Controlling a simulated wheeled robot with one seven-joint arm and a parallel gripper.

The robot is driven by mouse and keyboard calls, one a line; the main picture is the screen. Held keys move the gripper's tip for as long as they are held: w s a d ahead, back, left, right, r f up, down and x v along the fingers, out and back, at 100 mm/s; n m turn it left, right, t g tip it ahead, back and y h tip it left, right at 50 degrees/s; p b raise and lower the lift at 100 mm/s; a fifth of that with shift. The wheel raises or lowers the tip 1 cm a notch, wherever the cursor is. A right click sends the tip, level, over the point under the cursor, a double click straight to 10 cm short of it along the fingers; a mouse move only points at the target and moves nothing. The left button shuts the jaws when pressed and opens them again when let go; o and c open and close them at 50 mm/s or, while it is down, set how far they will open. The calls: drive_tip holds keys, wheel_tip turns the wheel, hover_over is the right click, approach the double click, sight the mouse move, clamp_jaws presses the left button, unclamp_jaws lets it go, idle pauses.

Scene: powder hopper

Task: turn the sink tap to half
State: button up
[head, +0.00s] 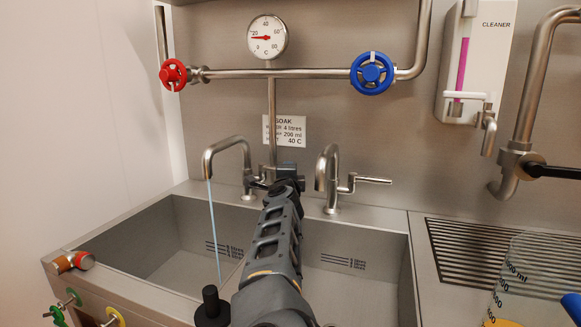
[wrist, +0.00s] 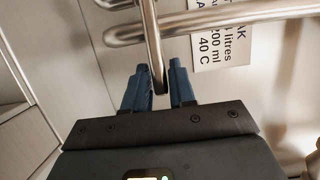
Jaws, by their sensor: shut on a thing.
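The left sink tap (head: 226,150) is a steel gooseneck at the back of the left basin, and a thin stream of water (head: 213,235) runs from its spout. My gripper (head: 278,182) is at the right side of this tap's base, where its lever sits. My arm and gripper hide most of the lever in the head view. In the wrist view, my gripper (wrist: 160,78) has its two blue fingers on either side of a steel bar, the tap lever (wrist: 153,45), and is shut on it. The lever's exact angle is hard to tell.
A second tap (head: 329,180) with its lever (head: 372,180) stands close to the right of my gripper. Above are a red valve wheel (head: 173,74), a blue valve wheel (head: 372,73) and a dial thermometer (head: 267,37). A black knob (head: 212,308) is near the front.

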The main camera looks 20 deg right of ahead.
drive_tip(key=shift+s+a, duration=0.2)
drive_tip(key=shift+a, duration=0.15)
drive_tip(key=shift+s+a+f+p, duration=0.1)
drive_tip(key=shift+s+a+p, duration=0.5)
drive_tip(key=shift+a+p, duration=0.25)
drive_tip(key=shift+a, duration=0.1)
